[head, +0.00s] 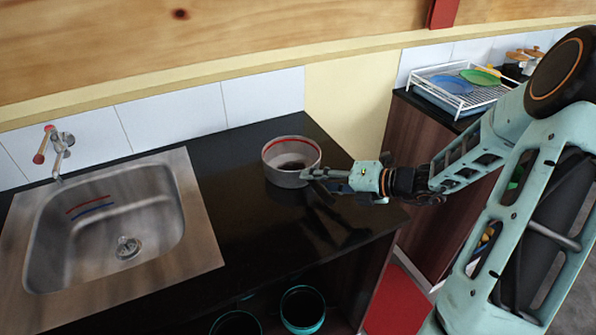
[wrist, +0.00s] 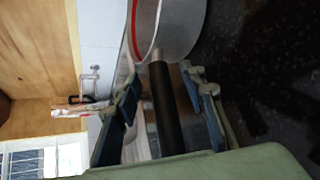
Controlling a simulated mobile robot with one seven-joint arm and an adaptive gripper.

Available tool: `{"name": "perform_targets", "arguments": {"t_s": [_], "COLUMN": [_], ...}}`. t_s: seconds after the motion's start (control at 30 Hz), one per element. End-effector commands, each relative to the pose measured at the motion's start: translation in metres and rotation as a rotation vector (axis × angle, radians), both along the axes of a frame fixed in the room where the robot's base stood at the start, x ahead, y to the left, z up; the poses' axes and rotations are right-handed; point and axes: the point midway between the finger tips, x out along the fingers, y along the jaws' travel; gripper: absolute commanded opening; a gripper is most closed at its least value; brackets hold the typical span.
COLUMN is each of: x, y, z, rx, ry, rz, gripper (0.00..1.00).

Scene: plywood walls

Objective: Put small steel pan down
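The small steel pan (head: 285,178) is grey with a red band inside its rim. It is upright at the counter (head: 240,215), right of the sink, and appears to rest on it. In the wrist view the pan's side (wrist: 182,35) is at the top and its dark handle (wrist: 168,115) runs down between my fingers. My gripper (head: 318,178) is at the handle side of the pan. In the wrist view my gripper (wrist: 165,90) is open around the handle, with gaps beside it. The handle is mostly hidden in the head view.
A steel sink (head: 190,215) with a tap (head: 58,150) is to the left. A dish rack (head: 465,95) with plates stands on another cabinet at the back right. The counter around the pan is clear. Dark round containers (head: 302,310) sit below the counter.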

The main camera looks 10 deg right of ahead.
Motion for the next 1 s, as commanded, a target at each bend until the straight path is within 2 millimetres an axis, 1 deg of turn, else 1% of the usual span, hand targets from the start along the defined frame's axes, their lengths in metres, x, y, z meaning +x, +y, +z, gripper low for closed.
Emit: {"name": "perform_targets", "arguments": {"t_s": [0.03, 0.1, 0.33, 0.37, 0.6, 0.7, 1.0], "x": [0.0029, 0.0056, 0.0066, 0.0065, 0.0063, 0.0062, 0.0066], "y": [0.0048, 0.0082, 0.0087, 0.0087, 0.0086, 0.0085, 0.0089], "z": [-0.0031, -0.0044, -0.0049, -0.0049, -0.0049, -0.0049, -0.0035], "rx": [0.001, -0.001, -0.001, -0.001, -0.001, -0.001, 0.000], "ry": [0.001, -0.001, 0.000, -0.001, -0.001, -0.001, -0.003], "rz": [0.002, 0.003, 0.000, 0.000, 0.000, 0.000, 0.002], "gripper": [0.38, 0.38, 0.38, 0.36, 0.09, 0.00, 0.00]}}
